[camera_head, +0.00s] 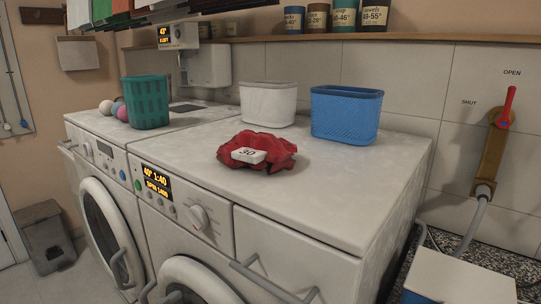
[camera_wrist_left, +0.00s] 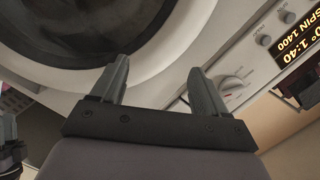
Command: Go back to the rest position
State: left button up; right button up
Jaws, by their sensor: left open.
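My left gripper (camera_wrist_left: 157,70) shows in the left wrist view. Its two fingers are apart with nothing between them. It is in front of a washing machine, near the round door (camera_wrist_left: 90,30) and the control panel with a dial (camera_wrist_left: 234,84). I cannot tell how far it is from the machine. No gripper shows in the head view. A crumpled red cloth (camera_head: 258,152) with a white tag marked 30 lies on the machine top.
Two white machines (camera_head: 330,190) stand side by side against a tiled wall. On top are a green basket (camera_head: 146,102), a white basket (camera_head: 268,103), a blue basket (camera_head: 346,112) and several balls (camera_head: 113,108). A red-handled lever (camera_head: 507,105) is on the wall at right.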

pick_arm(q)
jog(key=s+a+f+n+g+y, duration=0.1)
jog(key=s+f+n+g+y, duration=0.1)
jog(key=s+f+n, duration=0.6)
jog(key=s+a+f+n+g+y, duration=0.2)
jog(key=s+f+n, duration=0.5)
jog(key=f, duration=0.5)
jog(key=shift+s+a+f+n+y, duration=0.15)
jog(key=shift+s+f+n+y, duration=0.2)
jog(key=shift+y, duration=0.55)
